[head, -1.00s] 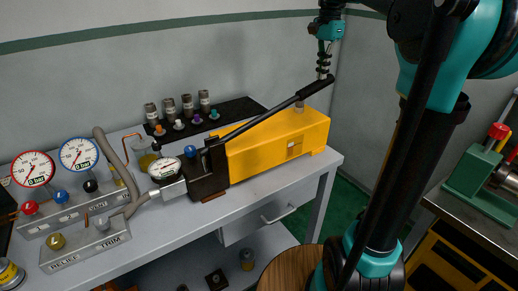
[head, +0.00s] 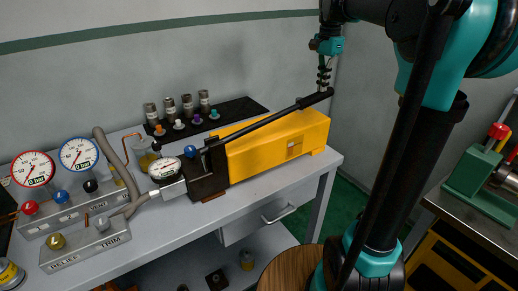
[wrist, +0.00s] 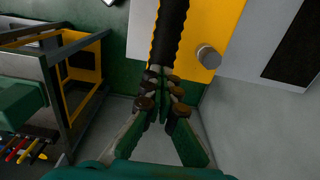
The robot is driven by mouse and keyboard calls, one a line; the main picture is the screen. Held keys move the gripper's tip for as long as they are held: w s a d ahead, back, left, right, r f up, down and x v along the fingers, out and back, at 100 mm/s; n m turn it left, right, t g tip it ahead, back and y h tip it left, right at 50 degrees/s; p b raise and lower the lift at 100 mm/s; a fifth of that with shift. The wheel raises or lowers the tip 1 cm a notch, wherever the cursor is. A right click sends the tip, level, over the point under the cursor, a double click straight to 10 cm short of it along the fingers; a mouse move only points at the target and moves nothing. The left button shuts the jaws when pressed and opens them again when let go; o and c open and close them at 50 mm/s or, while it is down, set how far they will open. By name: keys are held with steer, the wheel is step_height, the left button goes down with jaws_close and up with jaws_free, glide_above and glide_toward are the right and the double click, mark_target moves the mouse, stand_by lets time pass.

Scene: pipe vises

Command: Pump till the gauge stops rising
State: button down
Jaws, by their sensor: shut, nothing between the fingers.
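The yellow hand pump (head: 290,140) stands on the bench. Its long black lever (head: 270,119) slants up to the right, a little above the yellow body. My gripper (head: 324,86) is at the lever's far end, pointing down from above. In the wrist view my gripper's fingertips (wrist: 163,98) are together at the end of the black ribbed grip (wrist: 170,35). Whether they touch it I cannot tell. The pump's gauge (head: 164,168) has a white dial too small to read. A red-rimmed gauge (head: 33,168) and a blue-rimmed gauge (head: 78,153) appear to read 0 bar.
Valve blocks with coloured knobs and labels (head: 92,246) stand at the bench's left. A black rack (head: 235,112) with several fittings lies behind the pump. A round wooden top (head: 285,268) is below in front. A green vise (head: 480,175) stands on another bench at right.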

mark_target(322, 100)
steer(key=shift+w+d+f, duration=0.1)
steer(key=shift+d+f, duration=0.05)
steer(key=shift+f, duration=0.65)
steer(key=shift+w+d+f, duration=0.1)
steer(key=shift+f, duration=1.05)
steer(key=shift+d+f, duration=0.1)
steer(key=shift+f, duration=1.05)
steer(key=r, duration=0.7)
steer(key=shift+s+a+r, duration=0.25)
steer(key=shift+a+r, duration=0.15)
step_height(322, 100, up, 7)
steer(key=s+a, duration=0.1)
steer(key=shift+a+r, duration=0.15)
steer(key=shift+a, duration=0.2)
steer(key=shift+s, duration=0.1)
